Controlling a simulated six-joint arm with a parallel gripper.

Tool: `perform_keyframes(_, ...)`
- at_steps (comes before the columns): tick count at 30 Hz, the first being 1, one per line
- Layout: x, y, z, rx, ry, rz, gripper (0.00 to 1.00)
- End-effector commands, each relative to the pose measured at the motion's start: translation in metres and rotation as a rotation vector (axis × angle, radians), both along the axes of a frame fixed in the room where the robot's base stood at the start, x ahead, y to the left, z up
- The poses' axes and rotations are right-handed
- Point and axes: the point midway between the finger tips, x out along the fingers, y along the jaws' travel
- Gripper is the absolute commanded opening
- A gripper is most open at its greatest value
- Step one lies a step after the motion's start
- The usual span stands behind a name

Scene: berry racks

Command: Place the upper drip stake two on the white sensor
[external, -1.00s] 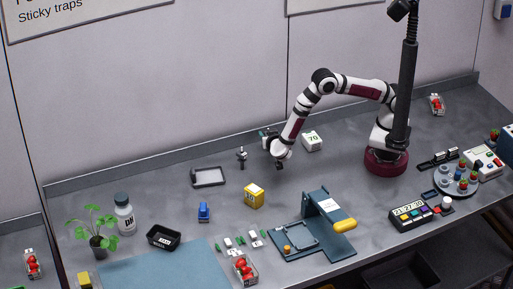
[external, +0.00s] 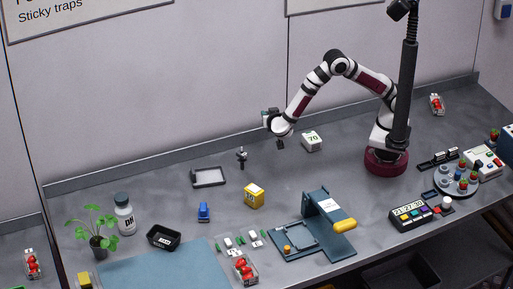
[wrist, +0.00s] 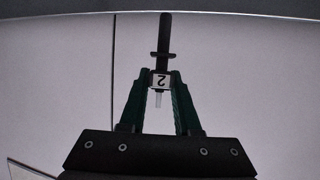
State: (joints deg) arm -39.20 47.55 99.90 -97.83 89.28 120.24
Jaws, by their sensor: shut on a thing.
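My gripper (wrist: 160,92) is shut on a dark drip stake (wrist: 164,38) with a white label reading 2, which appears upside down in the wrist view. A pale clear tip shows between the green fingers. In the external view my gripper (external: 281,143) is raised above the back of the bench, and the held stake is too small to make out. A white block marked 70 (external: 311,141), which may be the white sensor, stands on the bench to the right of the gripper. Another dark stake-like piece (external: 241,157) stands at the left.
A blue press (external: 325,215) with a yellow handle stands at centre right. Bare bench lies around the white block.

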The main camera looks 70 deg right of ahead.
Motion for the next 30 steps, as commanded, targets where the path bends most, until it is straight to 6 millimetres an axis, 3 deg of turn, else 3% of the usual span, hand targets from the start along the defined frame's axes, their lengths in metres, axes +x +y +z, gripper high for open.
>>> perform_keyframes(5,-0.039,-0.021,0.018,0.005,0.007,-0.041,0.0)
perform_keyframes(12,-0.118,-0.07,0.032,0.003,0.005,-0.134,0.0)
perform_keyframes(15,-0.136,-0.082,0.031,-0.003,0.004,-0.156,0.0)
perform_keyframes(24,-0.141,-0.085,-0.031,-0.007,0.006,-0.162,0.0)
perform_keyframes(30,-0.14,-0.085,-0.046,-0.002,0.001,-0.162,0.0)
